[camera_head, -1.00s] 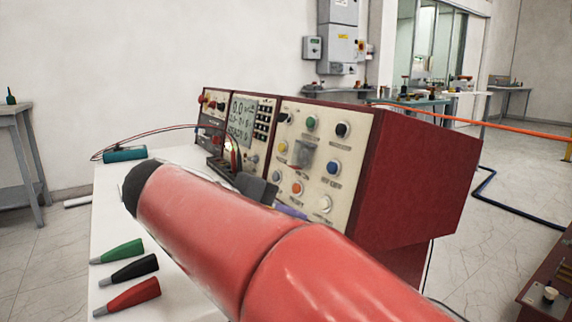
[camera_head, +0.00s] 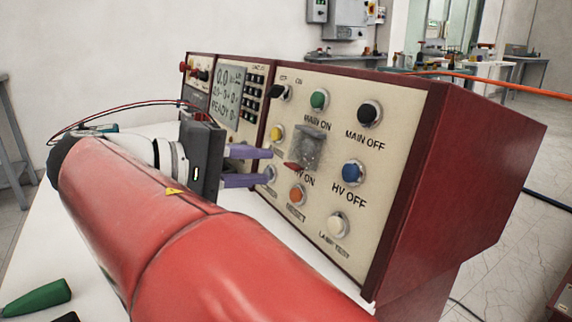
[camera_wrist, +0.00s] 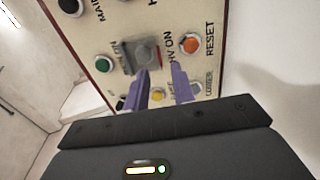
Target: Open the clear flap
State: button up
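The clear flap (camera_head: 309,145) is a greyish, see-through square on the cream control panel, beside the "HV ON" label. It appears to lie down over its spot, with a small red part showing at its lower left edge. It also shows in the wrist view (camera_wrist: 142,54). My gripper (camera_head: 268,167) has two purple fingers, spread apart with nothing between them. They point at the panel just left of the flap in the head view. In the wrist view my gripper (camera_wrist: 160,74) has its fingertips close to the flap's near edge; I cannot tell whether they touch.
Around the flap are a green button (camera_head: 319,100), a black button (camera_head: 369,113), a blue button (camera_head: 353,173), an orange button (camera_head: 297,195), a yellow button (camera_head: 276,134) and a white button (camera_head: 338,224). A green probe (camera_head: 36,297) lies on the white table.

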aim_at(288, 166)
jog(key=shift+x, duration=2.3)
jog(key=shift+c, duration=0.4)
grip_shut()
